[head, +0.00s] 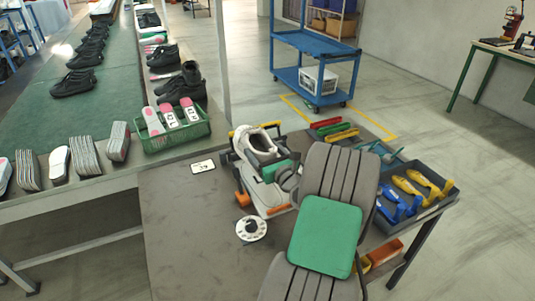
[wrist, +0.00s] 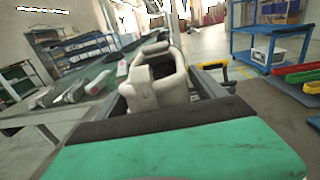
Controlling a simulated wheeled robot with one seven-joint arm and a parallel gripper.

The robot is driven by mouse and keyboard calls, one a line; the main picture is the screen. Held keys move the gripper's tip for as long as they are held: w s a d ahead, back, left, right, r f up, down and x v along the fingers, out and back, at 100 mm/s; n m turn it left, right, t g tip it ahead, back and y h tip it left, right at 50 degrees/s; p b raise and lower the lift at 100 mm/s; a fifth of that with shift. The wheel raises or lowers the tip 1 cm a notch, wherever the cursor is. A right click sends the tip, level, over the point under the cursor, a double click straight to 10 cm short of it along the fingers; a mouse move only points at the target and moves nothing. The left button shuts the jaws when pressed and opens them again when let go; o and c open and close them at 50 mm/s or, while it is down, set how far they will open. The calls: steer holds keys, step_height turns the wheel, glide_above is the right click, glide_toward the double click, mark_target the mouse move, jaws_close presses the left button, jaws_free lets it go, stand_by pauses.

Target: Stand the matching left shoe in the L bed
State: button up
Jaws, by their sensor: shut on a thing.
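A white shoe (head: 257,140) with a dark inside shows beyond my arm in the head view. In the wrist view the pale shoe (wrist: 150,92) has its opening towards me, and my gripper (wrist: 160,88) is shut on it. In the head view my gripper (head: 274,168) is partly hidden by my arm and sits low over the table. More white shape with orange parts (head: 280,208) lies just below; I cannot tell shoe from fixture there. No L mark on a bed is readable, and whether the shoe's sole touches anything is hidden.
On the brown table (head: 185,235) are a card marked 39 (head: 203,166), a white disc (head: 251,229) and a dark tray (head: 440,190) of blue and yellow forms. A green crate (head: 178,133) and black shoes (head: 78,82) stand on the line. The table's front left is clear.

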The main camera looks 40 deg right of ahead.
steer(key=shift+s+d+f, duration=0.1)
steer(key=shift+s+d, duration=0.15)
steer(key=shift+d, duration=0.55)
steer(key=shift+a+f+b, duration=0.1)
steer(key=shift+f+b, duration=5.05)
steer(key=shift+f, duration=0.55)
steer(key=o, duration=1.5)
steer(key=shift+o, duration=1.2)
steer(key=shift+f, duration=0.1)
